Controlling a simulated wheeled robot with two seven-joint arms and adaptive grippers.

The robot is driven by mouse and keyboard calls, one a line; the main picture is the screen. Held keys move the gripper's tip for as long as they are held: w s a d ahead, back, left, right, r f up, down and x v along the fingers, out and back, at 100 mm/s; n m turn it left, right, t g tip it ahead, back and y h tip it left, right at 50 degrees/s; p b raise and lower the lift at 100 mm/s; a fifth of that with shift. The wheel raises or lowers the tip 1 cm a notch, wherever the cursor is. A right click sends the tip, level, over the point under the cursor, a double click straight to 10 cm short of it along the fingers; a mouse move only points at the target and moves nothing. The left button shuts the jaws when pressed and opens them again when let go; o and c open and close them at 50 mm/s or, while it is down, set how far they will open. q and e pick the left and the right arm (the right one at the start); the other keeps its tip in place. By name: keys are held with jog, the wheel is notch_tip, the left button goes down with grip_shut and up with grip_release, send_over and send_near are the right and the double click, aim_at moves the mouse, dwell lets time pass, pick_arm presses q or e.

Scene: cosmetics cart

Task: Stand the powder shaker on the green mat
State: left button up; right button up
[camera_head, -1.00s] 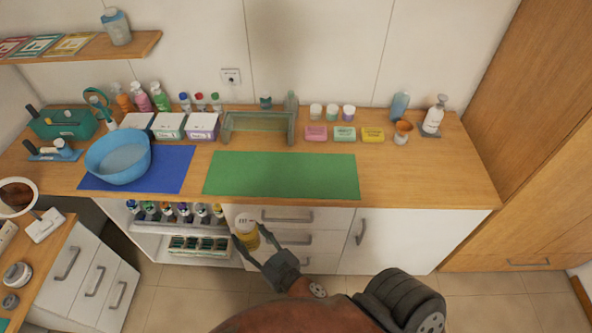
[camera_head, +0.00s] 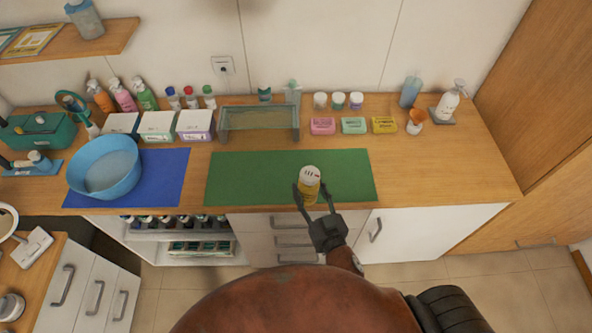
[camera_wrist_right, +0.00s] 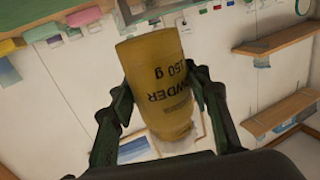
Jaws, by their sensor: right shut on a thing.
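The powder shaker (camera_head: 309,185) is a yellow bottle with a white perforated cap. My right gripper (camera_head: 312,196) is shut on it and holds it over the front edge of the green mat (camera_head: 255,177), as the head view shows it. Whether its base touches the mat cannot be told. In the right wrist view the shaker (camera_wrist_right: 160,85) sits between both fingers (camera_wrist_right: 165,100), its printed label upside down in the picture. My left gripper is not in view.
A blue basin (camera_head: 104,168) stands on a blue mat (camera_head: 170,175) left of the green mat. A glass shelf (camera_head: 259,122) stands behind it. Coloured soap boxes (camera_head: 353,125) and small jars (camera_head: 338,101) are at the back right. The counter right of the mat (camera_head: 440,170) is clear.

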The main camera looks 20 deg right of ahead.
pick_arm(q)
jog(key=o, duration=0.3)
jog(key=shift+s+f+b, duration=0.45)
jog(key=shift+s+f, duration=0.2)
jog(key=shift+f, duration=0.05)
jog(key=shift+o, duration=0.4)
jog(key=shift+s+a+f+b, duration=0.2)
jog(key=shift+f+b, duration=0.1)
pick_arm(e)
jog(key=w+a+r+n+g+y, duration=0.1)
jog(key=w+a+r+n+y, duration=0.15)
jog(key=a, duration=0.35)
jog(key=w+a+r+n+y, duration=0.1)
jog(key=w+a+y, duration=0.15)
jog(key=a, duration=0.25)
jog(key=shift+h, duration=0.3)
jog(key=w+d+f, duration=0.4)
jog(key=w+d+f+b, duration=0.1)
jog(key=w+d+f, duration=0.4)
jog(key=shift+w+d+f, duration=0.2)
jog(key=shift+w+f, duration=0.1)
notch_tip(320, 180, down, 2)
jog(key=shift+w+d+f+b, duration=0.15)
jog(key=shift+f+b, duration=0.1)
jog(key=shift+b, duration=0.15)
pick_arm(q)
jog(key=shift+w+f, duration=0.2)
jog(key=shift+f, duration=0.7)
pick_arm(e)
jog(key=shift+f, duration=0.45)
